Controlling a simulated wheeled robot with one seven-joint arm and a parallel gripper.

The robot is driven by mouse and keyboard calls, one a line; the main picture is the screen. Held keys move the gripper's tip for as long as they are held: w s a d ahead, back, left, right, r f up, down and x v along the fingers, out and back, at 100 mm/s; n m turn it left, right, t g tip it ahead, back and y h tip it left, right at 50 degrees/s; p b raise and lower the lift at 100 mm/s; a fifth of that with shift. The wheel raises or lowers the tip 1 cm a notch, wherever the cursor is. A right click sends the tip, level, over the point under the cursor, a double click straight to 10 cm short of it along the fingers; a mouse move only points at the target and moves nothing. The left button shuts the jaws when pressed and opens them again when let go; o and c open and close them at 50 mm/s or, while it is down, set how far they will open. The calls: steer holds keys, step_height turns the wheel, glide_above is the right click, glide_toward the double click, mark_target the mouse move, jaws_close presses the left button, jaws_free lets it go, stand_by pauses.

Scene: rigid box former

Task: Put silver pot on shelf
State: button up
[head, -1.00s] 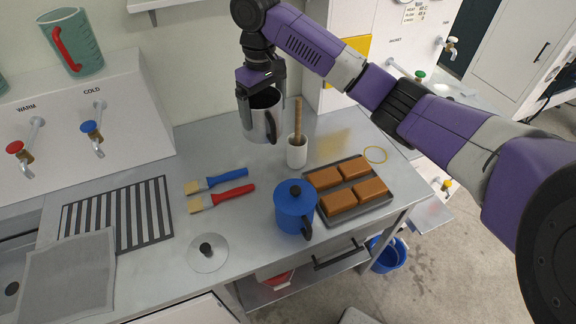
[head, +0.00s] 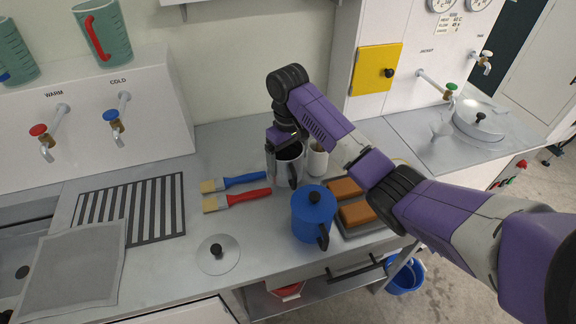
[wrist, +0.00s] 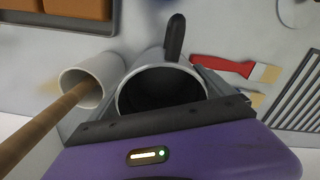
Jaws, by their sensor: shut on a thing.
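The silver pot (head: 290,166) is upright at the back of the counter, just left of the white cup. My gripper (head: 283,143) is above it and shut on its rim. In the wrist view the pot's open mouth (wrist: 160,90) faces up, dark and empty-looking, with its black handle (wrist: 175,37) pointing away from my gripper (wrist: 165,112). Whether its base touches the counter I cannot tell. A wall shelf (head: 215,3) shows only its lower edge at the top of the head view.
The white cup (head: 317,160) holds a wooden tool and stands close beside the pot. A blue lidded pot (head: 313,214), brown blocks (head: 357,212) on a tray, two brushes (head: 236,199) and a loose lid (head: 218,254) are in front.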

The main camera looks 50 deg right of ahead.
steer(key=shift+f, duration=1.35)
steer(key=shift+f, duration=0.15)
steer(key=o, duration=1.4)
